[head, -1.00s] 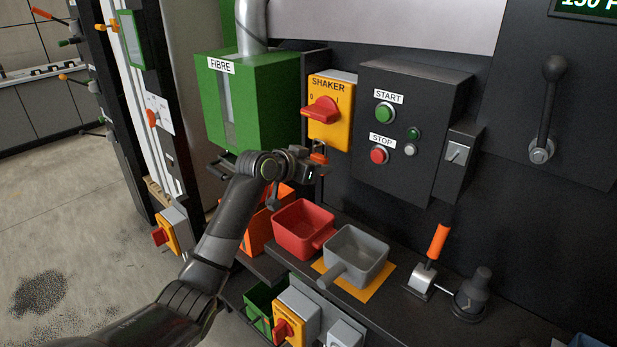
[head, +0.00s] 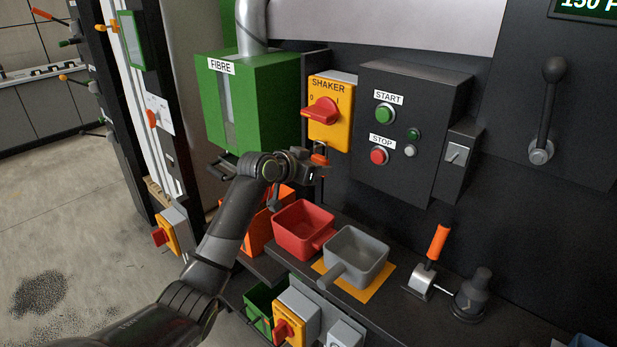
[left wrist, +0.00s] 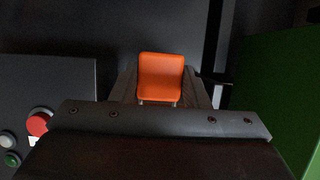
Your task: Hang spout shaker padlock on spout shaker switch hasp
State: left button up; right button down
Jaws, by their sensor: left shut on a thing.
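My left gripper (head: 318,170) is shut on an orange padlock (head: 320,157), just below the yellow shaker switch box (head: 331,118) in the head view. The padlock's orange body (left wrist: 160,77) sits between the fingers in the left wrist view. The switch has a red knob (head: 321,110). The hasp is too small to make out; a small dark fitting shows under the box, near the padlock. I cannot tell whether the shackle touches it. My right gripper is not in view.
A green FIBRE box (head: 262,104) stands left of the switch. A dark panel with START and STOP buttons (head: 405,125) is to the right. Below are a red scoop (head: 303,229) and a grey scoop (head: 355,256) on a dark shelf.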

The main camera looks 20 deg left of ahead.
pick_arm(q)
jog(key=shift+f, duration=0.15)
jog(key=o, duration=1.1)
